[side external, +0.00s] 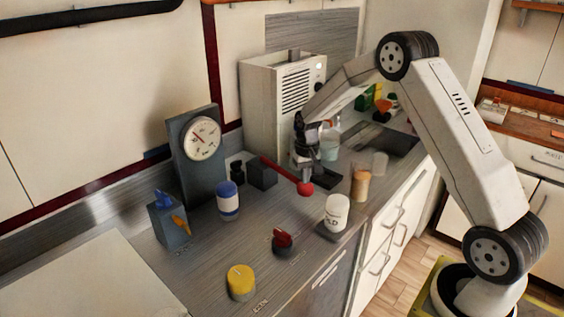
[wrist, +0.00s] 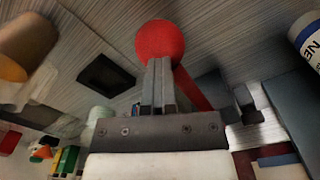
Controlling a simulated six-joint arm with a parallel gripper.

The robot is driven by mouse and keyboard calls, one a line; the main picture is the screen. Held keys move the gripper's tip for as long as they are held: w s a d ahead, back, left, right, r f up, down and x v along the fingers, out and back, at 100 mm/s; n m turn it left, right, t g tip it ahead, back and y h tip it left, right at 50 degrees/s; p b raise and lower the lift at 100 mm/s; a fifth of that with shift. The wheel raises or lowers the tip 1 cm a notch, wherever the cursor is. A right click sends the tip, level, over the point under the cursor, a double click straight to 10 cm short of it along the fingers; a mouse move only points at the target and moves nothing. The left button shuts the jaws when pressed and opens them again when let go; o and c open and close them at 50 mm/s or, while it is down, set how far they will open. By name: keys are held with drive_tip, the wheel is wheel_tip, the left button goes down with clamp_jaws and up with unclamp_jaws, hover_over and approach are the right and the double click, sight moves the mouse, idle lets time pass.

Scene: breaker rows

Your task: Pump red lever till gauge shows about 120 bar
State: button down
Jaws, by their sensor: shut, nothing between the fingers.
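The red lever (side external: 280,170) rises from a dark block (side external: 262,175) on the counter and slants down to a round red knob (side external: 305,188). In the wrist view the knob (wrist: 160,42) sits just past my fingertips, with the red rod (wrist: 193,90) running behind them. My gripper (side external: 306,176) points down right beside the knob, shut and empty; it also shows in the wrist view (wrist: 158,68). I cannot tell whether it touches the knob. The round gauge (side external: 202,139) is on a dark upright panel (side external: 188,165); its needle shows, but the numbers are too small to read.
A blue-and-white jar (side external: 228,201), a white jar (side external: 336,212), a tan cylinder (side external: 360,186), a red knob on a dark base (side external: 283,241) and a yellow-topped button (side external: 240,281) stand around the lever. A white vented box (side external: 282,105) stands behind.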

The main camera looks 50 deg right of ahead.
wheel_tip(320, 180, up, 9)
idle(1.2)
drive_tip(key=shift+f, duration=0.35)
idle(0.6)
drive_tip(key=shift+w+f, duration=0.1)
drive_tip(key=shift+f, duration=4.05)
drive_tip(key=shift+r, duration=0.1)
wheel_tip(320, 180, up, 9)
drive_tip(key=shift+f, duration=0.2)
drive_tip(key=shift+f, duration=0.25)
